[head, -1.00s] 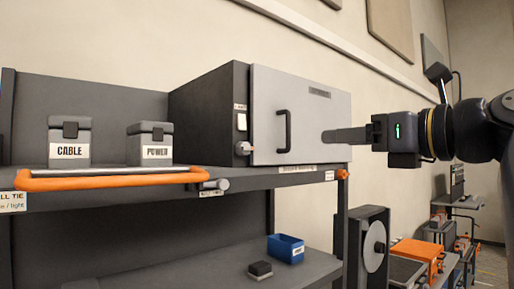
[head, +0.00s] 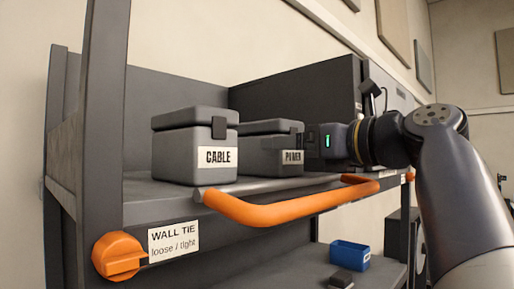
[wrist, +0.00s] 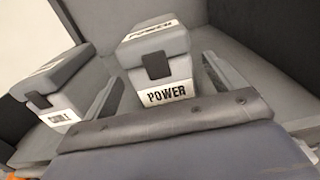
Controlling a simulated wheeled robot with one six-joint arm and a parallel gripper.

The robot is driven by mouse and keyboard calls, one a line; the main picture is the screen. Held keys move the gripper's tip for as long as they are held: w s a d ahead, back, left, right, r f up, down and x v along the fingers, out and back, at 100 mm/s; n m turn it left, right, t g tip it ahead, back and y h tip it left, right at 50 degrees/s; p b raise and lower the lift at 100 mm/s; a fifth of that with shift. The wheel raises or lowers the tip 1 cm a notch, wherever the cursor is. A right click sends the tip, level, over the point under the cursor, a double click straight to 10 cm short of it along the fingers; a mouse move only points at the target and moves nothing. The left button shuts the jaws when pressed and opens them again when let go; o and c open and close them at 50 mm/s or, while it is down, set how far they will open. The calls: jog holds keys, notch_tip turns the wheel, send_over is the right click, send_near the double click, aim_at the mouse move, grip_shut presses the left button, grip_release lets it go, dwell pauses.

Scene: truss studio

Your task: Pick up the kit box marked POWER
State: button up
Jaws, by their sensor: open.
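The grey POWER kit box (head: 262,155) stands upright on the shelf, just right of the grey CABLE box (head: 190,150). In the wrist view the POWER box (wrist: 158,68) is centred, with its dark latch and white label facing me. My gripper (wrist: 160,75) is open, with one finger on each side of the POWER box. The left finger is between it and the CABLE box (wrist: 52,85). I cannot tell whether either finger touches. In the head view my gripper (head: 297,140) hides the right part of the POWER box.
An orange handle bar (head: 290,208) runs along the shelf front, below the boxes. A dark upright post (head: 102,110) stands at left, with an orange knob (head: 118,257) by the WALL TIE label. A dark cabinet (head: 300,90) stands behind my gripper. A blue bin (head: 350,255) is on the lower shelf.

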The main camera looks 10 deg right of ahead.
aim_at(252, 161)
jog(key=shift+p+x, duration=0.75)
jog(key=shift+x, duration=2.15)
jog(key=shift+r, duration=0.15)
jog(key=shift+c, duration=0.6)
jog(key=c, duration=1.4)
